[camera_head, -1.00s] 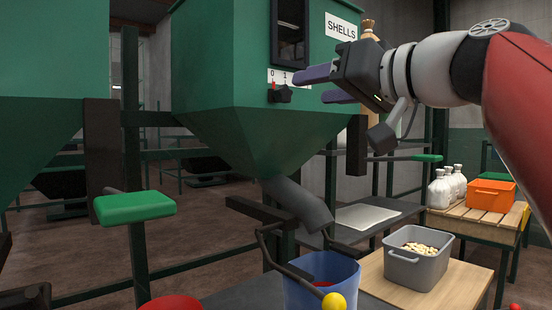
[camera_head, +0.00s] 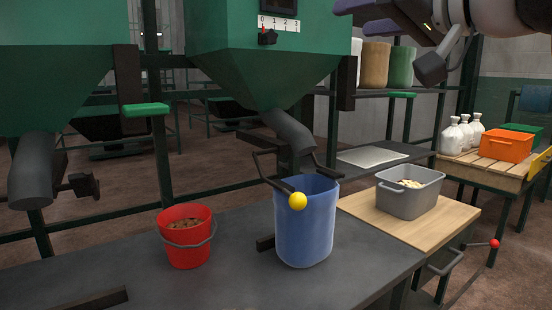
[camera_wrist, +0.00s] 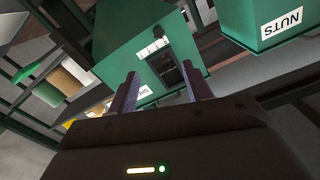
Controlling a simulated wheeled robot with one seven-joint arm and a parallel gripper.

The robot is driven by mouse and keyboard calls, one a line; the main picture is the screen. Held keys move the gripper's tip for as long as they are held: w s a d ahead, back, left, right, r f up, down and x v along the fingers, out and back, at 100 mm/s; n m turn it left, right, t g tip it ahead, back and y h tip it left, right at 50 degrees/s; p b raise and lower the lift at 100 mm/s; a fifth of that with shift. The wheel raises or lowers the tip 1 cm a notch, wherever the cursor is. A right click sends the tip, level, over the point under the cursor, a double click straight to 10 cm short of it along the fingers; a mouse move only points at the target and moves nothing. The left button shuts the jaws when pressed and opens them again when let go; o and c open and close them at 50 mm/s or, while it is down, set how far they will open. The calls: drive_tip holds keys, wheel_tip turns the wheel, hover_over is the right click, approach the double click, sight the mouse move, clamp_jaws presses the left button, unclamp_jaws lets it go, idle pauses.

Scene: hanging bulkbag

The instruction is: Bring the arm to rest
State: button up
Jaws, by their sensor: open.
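My gripper (camera_head: 375,15) is at the top right of the head view, partly cut off by the top edge. Its two purple fingers are apart with nothing between them. The fingers also show in the wrist view (camera_wrist: 160,92), pointing toward a green hopper (camera_wrist: 155,60). In the head view the gripper is to the right of the green hopper (camera_head: 225,50), in front of the shelf, and holds nothing.
A blue bucket (camera_head: 305,230) stands under the hopper's spout beside a yellow ball-ended lever (camera_head: 298,201). A red bucket (camera_head: 186,245) with brown contents, a grey tub (camera_head: 410,200) and an orange crate (camera_head: 505,145) stand nearby. The front bench (camera_head: 220,290) has bare room.

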drive_tip(key=s+d+f+m+g+h, duration=0.1)
drive_tip(key=s+f+g+h, duration=0.2)
drive_tip(key=f, duration=1.3)
drive_tip(key=s+d+f+m+g+h, duration=0.1)
drive_tip(key=s+f+g+h, duration=0.2)
drive_tip(key=f, duration=1.4)
drive_tip(key=s+d+f+m+g+h, duration=0.1)
drive_tip(key=s+f+g+h, duration=0.2)
drive_tip(key=s+f, duration=0.4)
wheel_tip(320, 180, down, 10)
drive_tip(key=shift+s+r+h+p, duration=0.1)
drive_tip(key=shift+s+h+p, duration=0.3)
drive_tip(key=shift+h, duration=0.1)
